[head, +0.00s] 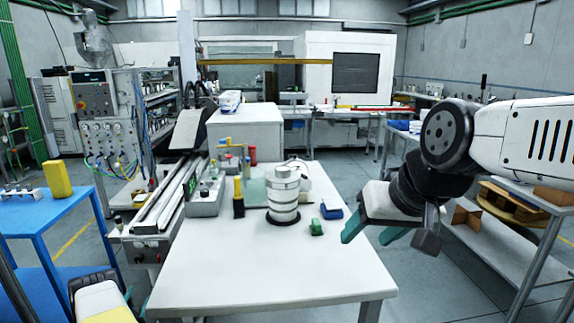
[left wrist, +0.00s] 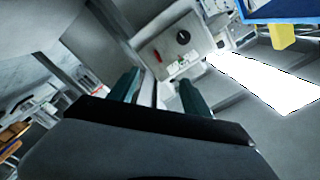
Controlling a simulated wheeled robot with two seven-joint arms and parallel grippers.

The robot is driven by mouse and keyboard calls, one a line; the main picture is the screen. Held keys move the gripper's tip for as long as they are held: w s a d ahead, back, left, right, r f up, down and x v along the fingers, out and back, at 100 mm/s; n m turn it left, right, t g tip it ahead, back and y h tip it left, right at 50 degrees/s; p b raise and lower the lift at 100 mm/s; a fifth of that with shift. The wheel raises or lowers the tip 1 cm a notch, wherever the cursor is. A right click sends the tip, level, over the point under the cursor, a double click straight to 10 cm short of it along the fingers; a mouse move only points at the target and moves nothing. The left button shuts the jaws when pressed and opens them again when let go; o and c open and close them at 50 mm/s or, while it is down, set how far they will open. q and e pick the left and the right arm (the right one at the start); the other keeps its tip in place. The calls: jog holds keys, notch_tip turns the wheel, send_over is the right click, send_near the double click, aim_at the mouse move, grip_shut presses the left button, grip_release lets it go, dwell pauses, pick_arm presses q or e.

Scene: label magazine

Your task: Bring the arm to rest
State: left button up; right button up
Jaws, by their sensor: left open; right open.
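My right gripper (head: 370,234) hangs at the right of the white table (head: 250,265) in the head view, beyond its right edge. Its two teal fingers are apart with nothing between them, pointing down and left. My left gripper (left wrist: 158,82) shows in the left wrist view with two teal fingers apart and nothing held between them. A white cylindrical stack (head: 284,195) stands upright on the table, apart from the right gripper.
A green block (head: 316,227) and a blue item (head: 331,211) lie beside the stack. A conveyor (head: 165,205) runs along the table's left. A blue table (head: 40,215) bears a yellow block (head: 57,179). A grey shelf (head: 495,240) stands at right. The table's front is clear.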

pick_arm(q)
jog(key=w+a+r+n+g+y, duration=0.1)
jog(key=w+r+n, duration=0.1)
jog(key=w+r, duration=0.6)
jog(key=w+a+r+n+g+y, duration=0.1)
jog(key=w+r+g, duration=0.15)
jog(key=r, duration=0.95)
jog(key=d+r+n+g, duration=0.1)
jog(key=d+r+n, duration=0.1)
jog(key=d+r, duration=0.6)
jog(key=d+r+n+g, duration=0.1)
jog(key=d+r, duration=0.2)
jog(key=r, duration=1)
jog(key=s+d+r+n+g+h, duration=0.1)
jog(key=s+d+r, duration=0.55)
jog(key=d, duration=0.25)
jog(key=s+d+r+n+g+h, duration=0.1)
jog(key=s+d+r+h, duration=0.1)
jog(key=s+d+r, duration=0.45)
jog(key=s+d+g+h, duration=0.1)
jog(key=s+d, duration=0.4)
jog(key=s, duration=0.4)
jog(key=s+d+f+g+h, duration=0.1)
jog(key=s+d+g, duration=0.1)
jog(key=s+d, duration=0.4)
jog(key=s+d+f+g+h, duration=0.1)
jog(key=s+d, duration=0.5)
jog(key=s, duration=0.8)
